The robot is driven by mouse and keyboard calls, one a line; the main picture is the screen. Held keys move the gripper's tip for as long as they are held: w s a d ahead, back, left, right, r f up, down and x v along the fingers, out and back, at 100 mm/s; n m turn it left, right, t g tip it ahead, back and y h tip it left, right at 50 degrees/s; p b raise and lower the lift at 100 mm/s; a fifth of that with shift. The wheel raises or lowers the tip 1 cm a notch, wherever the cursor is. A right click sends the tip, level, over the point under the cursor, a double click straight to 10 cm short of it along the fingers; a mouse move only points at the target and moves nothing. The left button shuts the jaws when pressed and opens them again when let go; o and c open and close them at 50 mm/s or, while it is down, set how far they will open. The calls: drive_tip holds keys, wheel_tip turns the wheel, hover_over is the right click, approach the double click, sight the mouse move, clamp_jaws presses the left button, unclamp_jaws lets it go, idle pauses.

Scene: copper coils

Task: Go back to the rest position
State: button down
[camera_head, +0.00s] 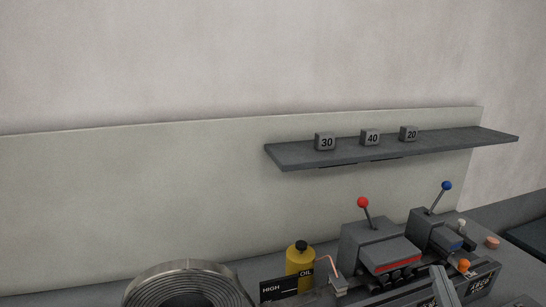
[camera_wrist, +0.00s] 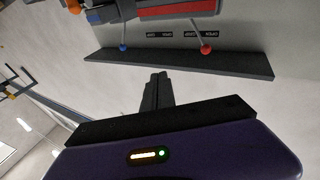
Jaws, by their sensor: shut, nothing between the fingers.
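My gripper (camera_wrist: 158,82) shows in the wrist view with its two dark fingers together and nothing between them. It appears apart from the machine, with the red-knobbed lever (camera_wrist: 206,49) and blue-knobbed lever (camera_wrist: 123,48) beyond the fingertips. The wrist view is turned over, so the machine hangs from the top. In the head view, the machine (camera_head: 375,243) stands at the lower right with its red knob (camera_head: 362,202) and blue knob (camera_head: 446,185) raised. I cannot clearly make out my gripper in the head view.
A grey shelf (camera_head: 460,142) on the back panel holds blocks marked 30 (camera_head: 326,142), 40 (camera_head: 371,138) and 20 (camera_head: 409,133). A yellow oil bottle (camera_head: 298,262) stands left of the machine. A metal coil (camera_head: 187,285) is at the bottom. The wall space above is clear.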

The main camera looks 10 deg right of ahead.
drive_tip(key=s+a+f+n+g+y, duration=0.1)
drive_tip(key=s+a+f+y, duration=0.2)
drive_tip(key=s+a, duration=0.4)
drive_tip(key=s+a+f+n+g+y, duration=0.1)
drive_tip(key=s+a+f, duration=0.3)
drive_tip(key=s+a, duration=0.4)
drive_tip(key=s+a+f+n+g+y, duration=0.1)
drive_tip(key=s+a+f+y, duration=0.3)
drive_tip(key=s, duration=1)
drive_tip(key=a+n, duration=0.1)
drive_tip(key=a, duration=0.2)
drive_tip(key=shift+s+a+f+g+y, duration=0.15)
drive_tip(key=shift+s+f+g+y, duration=0.15)
drive_tip(key=shift+s, duration=0.1)
